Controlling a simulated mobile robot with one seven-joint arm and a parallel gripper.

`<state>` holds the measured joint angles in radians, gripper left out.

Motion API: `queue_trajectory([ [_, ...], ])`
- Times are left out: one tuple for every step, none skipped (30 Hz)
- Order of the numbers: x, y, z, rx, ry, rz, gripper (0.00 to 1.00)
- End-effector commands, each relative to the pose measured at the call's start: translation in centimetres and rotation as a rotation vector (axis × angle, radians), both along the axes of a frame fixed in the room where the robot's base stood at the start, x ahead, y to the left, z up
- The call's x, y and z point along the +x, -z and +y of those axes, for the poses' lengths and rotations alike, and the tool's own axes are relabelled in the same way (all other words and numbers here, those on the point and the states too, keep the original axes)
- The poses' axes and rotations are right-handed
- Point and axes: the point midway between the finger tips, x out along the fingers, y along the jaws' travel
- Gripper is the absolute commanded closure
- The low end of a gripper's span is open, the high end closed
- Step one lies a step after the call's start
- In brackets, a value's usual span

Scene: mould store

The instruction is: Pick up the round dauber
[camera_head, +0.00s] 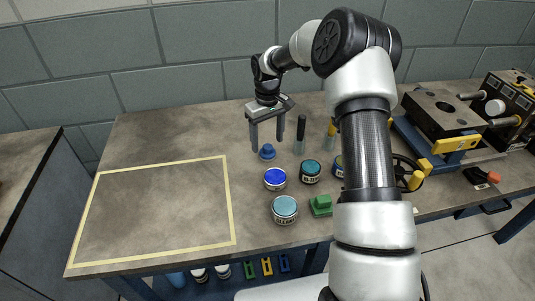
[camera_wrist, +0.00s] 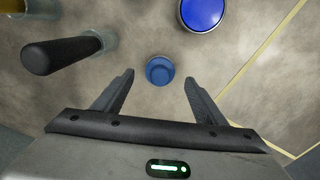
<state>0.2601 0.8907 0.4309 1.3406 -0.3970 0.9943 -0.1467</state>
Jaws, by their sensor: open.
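The round dauber, which I take to be the small blue round piece with a knob (camera_head: 267,153), stands on the table near the back. In the wrist view the blue dauber (camera_wrist: 160,70) shows near the middle, between the fingertip lines. My gripper (camera_head: 267,146) points down over it, open and empty, one finger to each side in the picture. The wrist view also shows both fingers of my gripper (camera_wrist: 159,77) spread wide. I cannot tell the exact height of the fingertips above the table.
A black-handled tool in a clear jar (camera_head: 299,135) stands close right of my gripper. A blue-lidded tin (camera_head: 275,179), teal-lidded tins (camera_head: 310,171) and a green block (camera_head: 321,205) stand nearer the front. A yellow-taped rectangle (camera_head: 230,200) on the left is empty. A machine (camera_head: 440,115) stands right.

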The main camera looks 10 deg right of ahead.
Motion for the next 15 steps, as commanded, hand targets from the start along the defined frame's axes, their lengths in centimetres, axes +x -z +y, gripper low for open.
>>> queue_trajectory([
  [-0.1, 1.2, 0.0, 0.001, -0.001, 0.004, 0.35],
  [-0.1, 1.7, 0.0, 0.001, -0.001, 0.004, 0.35],
  [-0.1, 2.4, 0.0, 0.0, -0.001, 0.004, 0.35],
  [-0.1, 2.8, 0.0, 0.001, 0.0, 0.004, 0.35],
  [0.0, 3.1, 0.0, 0.0, 0.0, 0.002, 0.35],
  [0.0, 3.5, 0.0, 0.0, 0.0, 0.001, 0.35],
  [0.0, 3.8, 0.0, 0.0, 0.0, 0.001, 0.35],
  [0.0, 3.9, 0.0, 0.0, 0.0, 0.001, 0.35],
  [0.0, 3.9, 0.0, 0.0, 0.0, 0.001, 0.35],
  [0.0, 3.9, 0.0, -0.001, 0.0, 0.0, 0.35],
  [0.0, 3.8, 0.0, -0.001, 0.0, 0.0, 0.35],
  [0.0, 3.8, 0.0, -0.001, 0.0, 0.0, 0.35],
  [0.0, 3.8, 0.0, -0.001, 0.0, 0.0, 0.35],
  [0.0, 3.8, 0.0, -0.001, 0.0, 0.0, 0.35],
  [0.0, 3.8, 0.0, -0.001, 0.0, 0.0, 0.41],
])
